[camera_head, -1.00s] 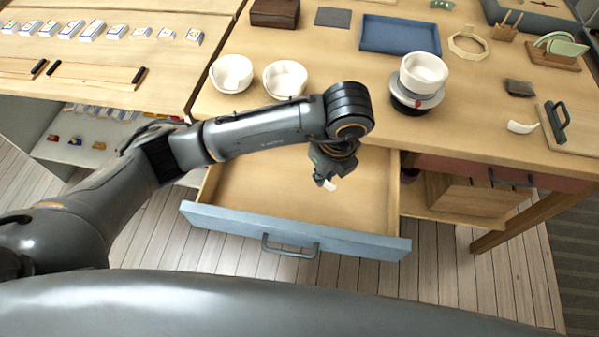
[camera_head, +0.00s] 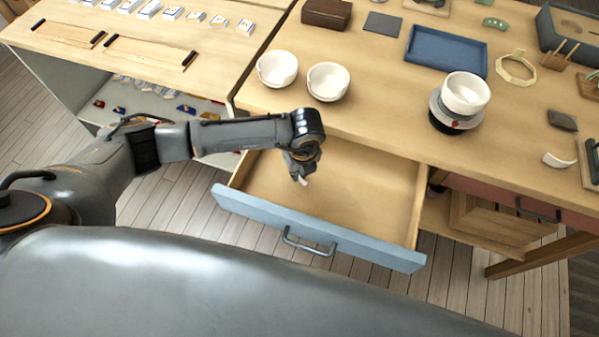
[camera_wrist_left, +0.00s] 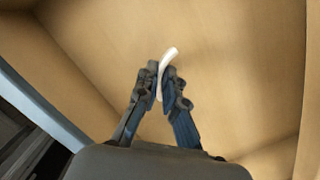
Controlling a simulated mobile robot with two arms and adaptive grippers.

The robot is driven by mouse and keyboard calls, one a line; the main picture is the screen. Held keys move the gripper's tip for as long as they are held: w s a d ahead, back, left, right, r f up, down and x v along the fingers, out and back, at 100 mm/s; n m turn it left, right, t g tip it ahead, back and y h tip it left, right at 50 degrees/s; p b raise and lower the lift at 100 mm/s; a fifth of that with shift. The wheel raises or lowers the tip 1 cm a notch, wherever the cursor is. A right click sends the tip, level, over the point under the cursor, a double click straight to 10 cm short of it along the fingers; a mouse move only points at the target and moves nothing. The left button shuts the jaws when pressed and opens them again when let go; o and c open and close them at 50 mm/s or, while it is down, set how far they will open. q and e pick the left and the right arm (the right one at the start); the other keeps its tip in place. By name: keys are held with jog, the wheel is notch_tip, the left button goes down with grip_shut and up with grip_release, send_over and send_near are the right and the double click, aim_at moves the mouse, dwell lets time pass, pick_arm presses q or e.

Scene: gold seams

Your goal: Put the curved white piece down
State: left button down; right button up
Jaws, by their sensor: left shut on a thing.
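My left gripper (camera_head: 300,176) is over the open drawer (camera_head: 318,229), toward its left side. In the left wrist view its fingers (camera_wrist_left: 160,84) are shut on a thin curved white piece (camera_wrist_left: 168,57), which sticks out past the fingertips above the bare wooden drawer floor. In the head view only a small white tip of the piece (camera_head: 304,181) shows. I cannot tell whether it touches the drawer floor. A second curved white piece (camera_head: 559,161) lies on the table at the right. My right gripper is not in view.
Two white bowls (camera_head: 277,69) (camera_head: 328,82) stand on the table behind the drawer. A white cup on a dark round stand (camera_head: 465,94) and a blue tray (camera_head: 446,51) are further right. The drawer looks otherwise empty, with free room right of my gripper.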

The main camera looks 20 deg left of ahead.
pick_arm(q)
jog(key=shift+d+f, duration=0.1)
jog(key=shift+f, duration=0.7)
jog(key=shift+f, duration=0.25)
jog(key=c, duration=1.5)
grip_release()
jog(key=shift+r, duration=0.1)
jog(key=shift+o, duration=0.2)
